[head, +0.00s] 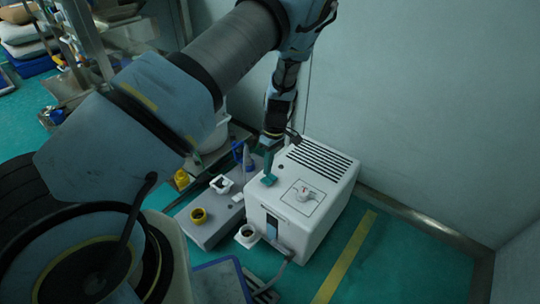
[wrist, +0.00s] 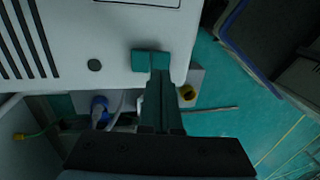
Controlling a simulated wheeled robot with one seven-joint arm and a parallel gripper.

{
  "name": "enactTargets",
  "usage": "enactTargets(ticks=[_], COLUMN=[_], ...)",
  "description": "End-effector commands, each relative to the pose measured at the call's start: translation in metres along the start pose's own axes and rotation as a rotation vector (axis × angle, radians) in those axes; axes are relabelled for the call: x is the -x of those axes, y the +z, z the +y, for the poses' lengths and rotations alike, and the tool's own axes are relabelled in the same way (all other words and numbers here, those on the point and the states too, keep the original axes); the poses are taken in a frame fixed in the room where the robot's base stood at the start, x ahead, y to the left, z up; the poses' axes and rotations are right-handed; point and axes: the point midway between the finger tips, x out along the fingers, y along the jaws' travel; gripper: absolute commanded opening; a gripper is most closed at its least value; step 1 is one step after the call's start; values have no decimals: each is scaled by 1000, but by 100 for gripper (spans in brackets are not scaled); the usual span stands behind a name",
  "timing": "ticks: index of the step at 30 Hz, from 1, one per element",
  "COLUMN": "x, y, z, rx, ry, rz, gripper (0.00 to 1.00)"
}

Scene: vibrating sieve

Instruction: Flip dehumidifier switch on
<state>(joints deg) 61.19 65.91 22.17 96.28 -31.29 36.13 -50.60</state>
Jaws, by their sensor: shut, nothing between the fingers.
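The dehumidifier (head: 330,215) is a white box with black vent slots on its top, standing on the green floor in the head view. A white switch knob (head: 305,193) with a small reddish mark sits on an outlined panel on the top. My gripper (head: 268,180) has teal fingertips, shut and empty, over the top's left edge, left of the knob and apart from it. In the wrist view my gripper (wrist: 151,61) covers part of the dehumidifier top (wrist: 115,30). A dark round spot (wrist: 94,65) lies left of the fingertips. The knob is out of the wrist view.
A wall (head: 430,110) stands behind. Floor with a yellow stripe (head: 345,258) is clear to the right.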

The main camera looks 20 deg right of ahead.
Motion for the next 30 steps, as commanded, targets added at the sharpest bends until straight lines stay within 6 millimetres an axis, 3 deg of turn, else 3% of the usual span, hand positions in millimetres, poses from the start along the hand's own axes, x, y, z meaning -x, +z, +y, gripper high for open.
enactTargets(ticks=[3,7,20,30], x=[-16,-24,-26,-39], y=[0,0,-1,0], z=[0,0,0,-6], rx=[0,1,1,1], ry=[0,1,5,118], rz=[0,0,0,1], gripper=[0,0,0,0])
